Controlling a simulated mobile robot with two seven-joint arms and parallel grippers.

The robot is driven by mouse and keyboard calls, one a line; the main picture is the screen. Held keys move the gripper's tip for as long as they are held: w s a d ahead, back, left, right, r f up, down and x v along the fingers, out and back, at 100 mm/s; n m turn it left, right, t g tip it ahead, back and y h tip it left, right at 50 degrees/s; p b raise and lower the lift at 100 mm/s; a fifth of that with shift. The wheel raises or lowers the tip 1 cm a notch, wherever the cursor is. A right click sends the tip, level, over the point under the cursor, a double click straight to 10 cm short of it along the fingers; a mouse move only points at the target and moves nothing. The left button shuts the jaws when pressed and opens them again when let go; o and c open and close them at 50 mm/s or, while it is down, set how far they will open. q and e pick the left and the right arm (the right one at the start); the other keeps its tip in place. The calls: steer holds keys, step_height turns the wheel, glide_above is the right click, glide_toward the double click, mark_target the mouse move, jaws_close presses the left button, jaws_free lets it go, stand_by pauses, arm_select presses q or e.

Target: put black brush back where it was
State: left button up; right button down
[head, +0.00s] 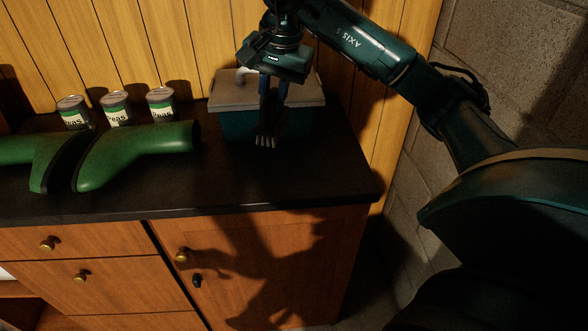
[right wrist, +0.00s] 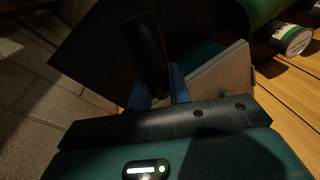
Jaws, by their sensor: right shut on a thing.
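The black brush (head: 267,134) hangs below my right gripper (head: 274,100) in the head view, its pale bristle tips pointing down. The right gripper is shut on it; in the right wrist view the brush's dark length (right wrist: 146,45) rises from between the blue fingers (right wrist: 158,92). The brush is in front of the teal box with the grey-beige top (head: 236,122), above the dark counter. Whether it touches the box or the counter cannot be told. The grey edge of the box top also shows in the right wrist view (right wrist: 222,82). My left gripper is not in view.
Several pea cans (head: 116,109) stand along the wooden wall. A large green curved object (head: 140,155) with a dark band lies on the counter (head: 330,182) at left. The counter's right part is clear. Wooden cabinets are below; a block wall is at right.

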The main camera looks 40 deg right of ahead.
mark_target(277, 115)
steer(key=shift+s+f, duration=0.1)
steer(key=shift+f, duration=0.15)
steer(key=x, duration=0.3)
steer(key=s+x, duration=0.1)
steer(key=x, duration=0.1)
steer(key=shift+d+f, duration=0.15)
steer(key=shift+f, duration=0.35)
steer(key=x, duration=0.3)
steer(key=shift+s+f, duration=0.35)
steer(key=shift+f, duration=0.05)
steer(key=shift+f, duration=0.2)
steer(key=c, duration=1.6)
jaws_free()
steer(key=shift+c, duration=0.2)
steer(key=o, duration=0.3)
steer(key=shift+o, duration=0.2)
steer(key=shift+r, duration=0.1)
